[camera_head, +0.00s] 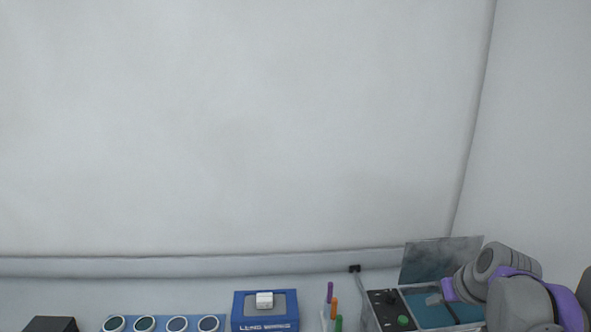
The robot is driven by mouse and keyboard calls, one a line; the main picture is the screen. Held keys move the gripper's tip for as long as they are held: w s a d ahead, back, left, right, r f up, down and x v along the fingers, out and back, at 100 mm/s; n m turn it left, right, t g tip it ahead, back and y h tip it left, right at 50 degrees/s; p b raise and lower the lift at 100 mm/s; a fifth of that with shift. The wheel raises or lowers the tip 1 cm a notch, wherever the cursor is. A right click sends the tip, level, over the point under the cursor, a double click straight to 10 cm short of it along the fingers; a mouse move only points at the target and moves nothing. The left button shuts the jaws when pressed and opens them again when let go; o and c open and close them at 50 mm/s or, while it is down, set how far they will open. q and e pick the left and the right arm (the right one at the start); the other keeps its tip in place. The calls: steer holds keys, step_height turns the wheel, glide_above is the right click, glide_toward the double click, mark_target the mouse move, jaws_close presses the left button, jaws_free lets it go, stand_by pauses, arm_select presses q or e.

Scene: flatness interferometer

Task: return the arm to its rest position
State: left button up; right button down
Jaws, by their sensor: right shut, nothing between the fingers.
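My right arm comes in from the right edge, grey with purple parts. Its gripper (434,299) is small in view, shut and empty, over the teal surface of the open instrument case (422,312). I cannot tell whether it touches the case. The case's grey lid (436,259) stands raised behind it. My left gripper is not in view.
A control panel (386,301) with a green button stands left of the teal surface. Purple, orange and green pens (334,307) stand nearby. A blue box (236,316) holds a white block (264,300). A blue rack (160,320) carries several round optics. A black box (50,325) is far left.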

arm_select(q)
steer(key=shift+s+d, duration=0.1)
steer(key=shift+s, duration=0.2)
arm_select(e)
steer(key=s+a+f, duration=0.6)
steer(key=s+f, duration=0.3)
steer(key=s, duration=0.2)
steer(key=s+a+f+g, duration=0.1)
steer(key=s+a+f, duration=0.5)
steer(key=s+f, duration=0.4)
steer(key=shift+s+h, duration=0.4)
steer(key=shift+s, duration=0.85)
steer(key=shift+f, duration=0.1)
